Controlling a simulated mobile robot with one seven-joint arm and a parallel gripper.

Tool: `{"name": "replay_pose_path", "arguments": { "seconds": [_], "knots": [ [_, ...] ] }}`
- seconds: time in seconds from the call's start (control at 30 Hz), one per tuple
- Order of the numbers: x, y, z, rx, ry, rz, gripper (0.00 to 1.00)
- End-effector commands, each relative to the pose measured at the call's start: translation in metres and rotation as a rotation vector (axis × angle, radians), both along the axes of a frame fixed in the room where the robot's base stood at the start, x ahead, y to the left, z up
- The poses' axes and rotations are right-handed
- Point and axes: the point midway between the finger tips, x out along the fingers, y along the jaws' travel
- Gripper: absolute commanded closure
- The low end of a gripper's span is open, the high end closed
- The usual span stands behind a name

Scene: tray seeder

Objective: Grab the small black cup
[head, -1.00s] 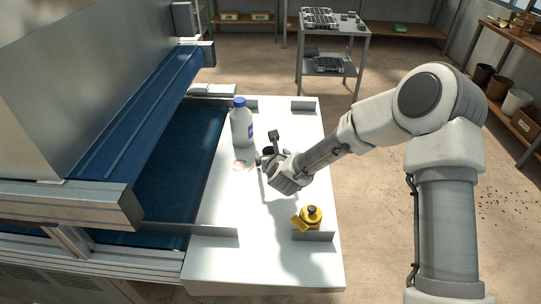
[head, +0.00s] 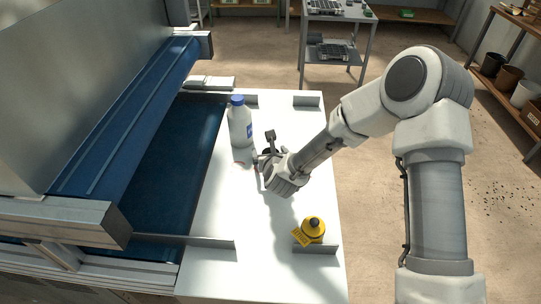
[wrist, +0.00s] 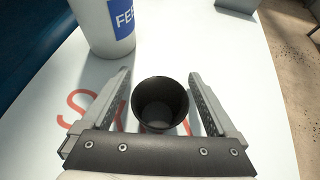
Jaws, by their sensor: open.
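The small black cup (wrist: 160,103) stands upright on the white table, its open mouth showing in the wrist view. My gripper (wrist: 160,95) is open, with one finger on each side of the cup and a gap on both sides. In the head view my gripper (head: 264,158) is low over the table beside the white bottle, and it largely hides the cup (head: 268,152).
A white bottle with a blue cap (head: 240,122) stands just behind the cup. A blue conveyor (head: 165,170) lies left of the table (head: 225,215). The table's middle front is clear.

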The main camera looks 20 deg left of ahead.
Motion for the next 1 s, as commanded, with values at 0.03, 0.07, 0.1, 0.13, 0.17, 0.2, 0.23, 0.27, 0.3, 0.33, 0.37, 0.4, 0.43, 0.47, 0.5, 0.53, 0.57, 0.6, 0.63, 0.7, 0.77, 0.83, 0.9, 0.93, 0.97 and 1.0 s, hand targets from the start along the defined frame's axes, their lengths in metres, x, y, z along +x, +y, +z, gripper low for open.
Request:
{"name": "replay_pose_path", "arguments": {
  "seconds": [0.03, 0.07, 0.1, 0.13, 0.17, 0.2, 0.23, 0.27, 0.3, 0.33, 0.37, 0.4, 0.43, 0.47, 0.5, 0.53, 0.57, 0.6, 0.63, 0.7, 0.77, 0.83, 0.9, 0.93, 0.97, 1.0],
  "knots": [
    [-0.0006, -0.0001, -0.0005, 0.0, 0.0, 0.0, 0.06],
    [-0.0007, -0.0001, -0.0006, 0.0, 0.0, 0.0, 0.06],
    [-0.0008, -0.0001, -0.0007, 0.0, 0.0, 0.0, 0.06],
    [-0.0008, -0.0002, -0.0007, 0.0, 0.0, 0.0, 0.06],
    [-0.0008, -0.0001, -0.0007, 0.0, 0.0, 0.0, 0.06],
    [-0.0007, -0.0002, -0.0007, 0.0, 0.001, 0.0, 0.06],
    [-0.0007, -0.0002, -0.0007, 0.0, 0.001, 0.0, 0.06],
    [-0.0007, -0.0002, -0.0007, 0.0, 0.001, 0.0, 0.06],
    [-0.0007, -0.0002, -0.0007, 0.0, 0.001, 0.0, 0.1],
    [-0.0007, -0.0002, -0.0007, 0.0, 0.001, 0.0, 0.15],
    [-0.0007, -0.0002, -0.0007, 0.0, 0.001, 0.0, 0.21],
    [-0.0007, -0.0002, -0.0007, 0.0, 0.001, 0.0, 0.28],
    [-0.0007, -0.0003, -0.0007, 0.0, 0.001, 0.0, 0.33],
    [-0.0007, -0.0003, -0.0007, 0.0, 0.001, 0.0, 0.39],
    [-0.0007, -0.0003, -0.0007, 0.0, 0.001, 0.0, 0.46],
    [-0.0007, -0.0003, -0.0007, 0.0, 0.001, 0.0, 0.51],
    [-0.0007, -0.0003, -0.0007, 0.0, 0.001, 0.0, 0.57],
    [-0.0007, -0.0003, -0.0007, 0.0, 0.001, 0.0, 0.64],
    [-0.0007, -0.0003, -0.0007, 0.0, 0.001, 0.0, 0.69],
    [-0.0007, -0.0003, -0.0007, 0.0, 0.001, 0.0, 0.82],
    [-0.0007, -0.0003, -0.0007, 0.0, 0.001, 0.0, 0.93],
    [-0.0006, -0.0003, -0.0006, 0.0, 0.001, 0.0, 0.93],
    [-0.0006, -0.0003, -0.0006, 0.0, 0.001, 0.0, 0.93],
    [-0.0006, -0.0003, -0.0006, 0.0, 0.001, 0.0, 0.93],
    [-0.0006, -0.0003, -0.0006, 0.0, 0.001, 0.0, 0.93],
    [-0.0005, -0.0003, -0.0005, 0.0, 0.001, 0.0, 0.93]
  ]
}}
